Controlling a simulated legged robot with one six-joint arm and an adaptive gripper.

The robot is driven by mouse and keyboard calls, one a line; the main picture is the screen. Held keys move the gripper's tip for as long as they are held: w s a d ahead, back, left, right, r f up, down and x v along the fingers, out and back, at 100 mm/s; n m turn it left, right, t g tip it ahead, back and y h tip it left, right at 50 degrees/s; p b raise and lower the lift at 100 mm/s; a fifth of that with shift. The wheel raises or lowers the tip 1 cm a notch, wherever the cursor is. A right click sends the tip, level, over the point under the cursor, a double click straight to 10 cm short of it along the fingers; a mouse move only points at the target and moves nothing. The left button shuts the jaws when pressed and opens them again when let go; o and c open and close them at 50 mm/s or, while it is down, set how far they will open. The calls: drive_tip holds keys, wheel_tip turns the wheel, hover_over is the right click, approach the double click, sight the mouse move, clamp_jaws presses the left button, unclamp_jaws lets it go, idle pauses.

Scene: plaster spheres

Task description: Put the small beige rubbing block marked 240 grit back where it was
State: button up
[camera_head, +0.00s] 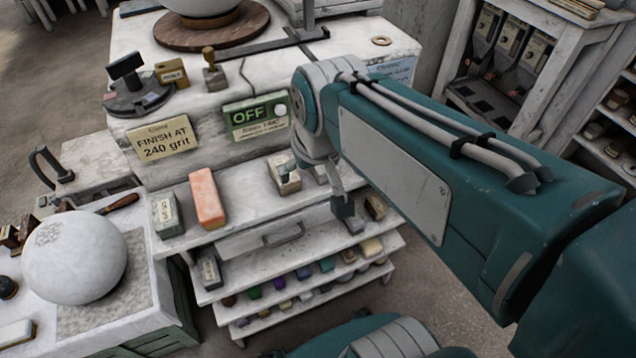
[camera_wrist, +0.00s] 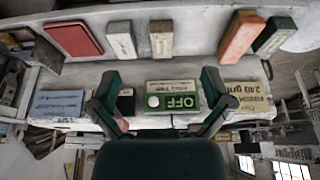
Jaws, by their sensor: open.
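Two small beige blocks lie side by side on the top shelf (camera_head: 250,205): one beige block (camera_wrist: 122,40) and another beige block (camera_wrist: 161,40) in the wrist view. Their markings are too small to read, so I cannot tell which is marked 240 grit. One beige block also shows in the head view (camera_head: 287,182), partly behind my wrist. My gripper (camera_wrist: 160,76) is open, its fingers spread wide with nothing between them. In the head view my gripper (camera_head: 322,185) hangs over the shelf near the beige blocks; the arm hides part of the shelf.
An orange block (camera_head: 207,198) and a grey-green labelled block (camera_head: 166,213) lie left on the shelf; a red block (camera_wrist: 73,38) lies at the other end. A sign (camera_head: 163,138) reads "FINISH AT 240 grit". A green OFF sign (camera_head: 256,116) stands behind. Lower shelves hold several small blocks.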

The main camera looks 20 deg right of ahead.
drive_tip(key=s+f+t, duration=0.1)
drive_tip(key=s, duration=0.5)
drive_tip(key=shift+s, duration=0.15)
